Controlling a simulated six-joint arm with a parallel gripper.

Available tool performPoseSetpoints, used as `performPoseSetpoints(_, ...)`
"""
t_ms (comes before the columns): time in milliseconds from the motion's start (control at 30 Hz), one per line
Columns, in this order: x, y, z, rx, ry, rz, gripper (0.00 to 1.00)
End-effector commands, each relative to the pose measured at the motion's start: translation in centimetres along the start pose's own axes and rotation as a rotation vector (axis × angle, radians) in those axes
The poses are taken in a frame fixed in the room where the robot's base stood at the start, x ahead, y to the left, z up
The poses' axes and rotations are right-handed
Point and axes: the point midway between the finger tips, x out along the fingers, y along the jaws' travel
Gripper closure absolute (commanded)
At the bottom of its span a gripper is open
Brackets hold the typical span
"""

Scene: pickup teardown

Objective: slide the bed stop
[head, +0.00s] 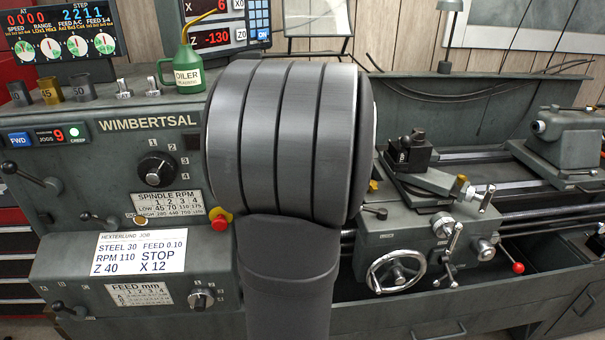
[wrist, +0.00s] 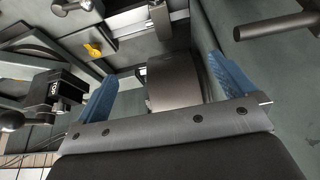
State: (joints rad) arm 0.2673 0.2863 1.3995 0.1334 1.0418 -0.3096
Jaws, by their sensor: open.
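I cannot pick out the bed stop for certain. A small yellow part (head: 373,185) shows at the right edge of my arm in the head view, by the bed. A yellow lever-like part (wrist: 93,50) also shows at the upper left of the wrist view; I cannot tell whether it is the same one. My gripper (wrist: 162,68) is open, with its two blue fingers apart. A grey rounded metal part (wrist: 172,82) shows between and beyond them; contact is not visible. In the head view my arm hides my gripper and the middle of the lathe.
The carriage handwheel (head: 396,272), tool post (head: 410,152) and tailstock (head: 568,130) stand right of my arm. A dark rod (wrist: 278,25) juts in at the wrist view's upper right. A setup card (head: 141,252) reads "STOP Z 40 X 12"; the readout (head: 217,38) shows Z -130.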

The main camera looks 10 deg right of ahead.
Motion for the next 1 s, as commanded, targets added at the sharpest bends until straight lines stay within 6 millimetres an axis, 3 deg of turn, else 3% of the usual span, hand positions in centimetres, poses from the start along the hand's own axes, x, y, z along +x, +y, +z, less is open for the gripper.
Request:
performPoseSetpoints(200, -0.1, 0.0, 0.0, 0.000, 0.000, 0.000, 0.00)
performPoseSetpoints(333, 0.9, 0.0, 0.0, 0.001, -0.005, -0.001, 0.24)
performPoseSetpoints(400, 3.0, 0.0, 0.1, 0.003, -0.015, -0.002, 0.35)
performPoseSetpoints(633, 11.4, -0.3, 0.9, 0.007, -0.040, 0.000, 0.35)
performPoseSetpoints(1000, 16.6, -0.4, 1.4, -0.002, -0.043, 0.004, 0.35)
